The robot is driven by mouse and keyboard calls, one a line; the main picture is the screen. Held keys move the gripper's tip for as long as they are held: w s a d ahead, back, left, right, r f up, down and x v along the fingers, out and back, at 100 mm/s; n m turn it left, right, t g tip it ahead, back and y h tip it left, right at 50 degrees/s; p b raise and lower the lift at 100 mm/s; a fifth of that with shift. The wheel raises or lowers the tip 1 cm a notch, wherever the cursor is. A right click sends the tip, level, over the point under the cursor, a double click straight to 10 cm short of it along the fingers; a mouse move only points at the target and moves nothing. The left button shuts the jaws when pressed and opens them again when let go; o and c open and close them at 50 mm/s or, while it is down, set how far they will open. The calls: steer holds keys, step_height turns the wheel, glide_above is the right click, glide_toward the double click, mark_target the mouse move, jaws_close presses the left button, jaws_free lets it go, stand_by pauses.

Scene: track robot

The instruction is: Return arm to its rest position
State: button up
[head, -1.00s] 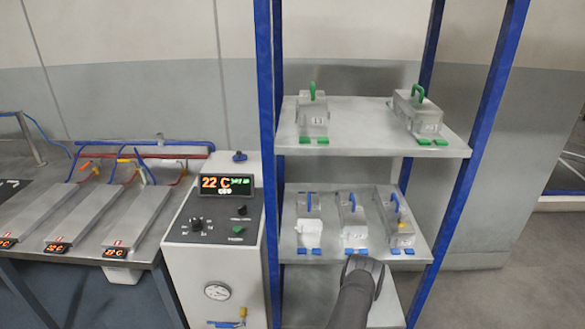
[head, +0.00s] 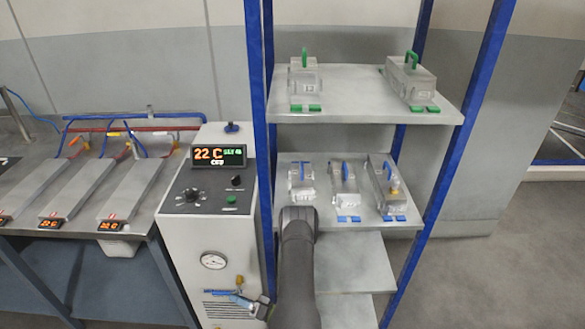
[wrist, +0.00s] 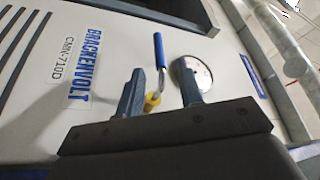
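My gripper (head: 262,308) is low in front of the white cooling cabinet in the head view, near its valve with a blue lever (head: 235,298). My dark arm (head: 297,262) rises in front of the lower shelves of the rack. In the wrist view my gripper (wrist: 161,84) has its two fingers apart with no held object between them. The blue lever (wrist: 160,52) and its yellow part show beyond and between the fingers. I cannot tell the exact distance to the valve.
The blue-framed rack (head: 259,110) stands right of the cabinet (head: 172,220). It holds metal boxes with green handles above and blue handles below. A lower shelf (head: 352,264) looks bare where visible. A bench with metal plates (head: 87,190) is at left. Floor at right is clear.

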mark_target(226, 294)
steer(key=shift+x, duration=2.3)
steer(key=shift+s+d, duration=0.1)
steer(key=shift+d, duration=0.05)
steer(key=v, duration=1.6)
steer(key=x, duration=1.7)
steer(key=shift+d+f+h, duration=0.1)
steer(key=shift+d+h, duration=0.05)
steer(key=shift+h, duration=0.15)
steer(key=shift+f+n+g+h, duration=0.4)
steer(key=shift+n+h, duration=0.1)
steer(key=shift+h, duration=0.4)
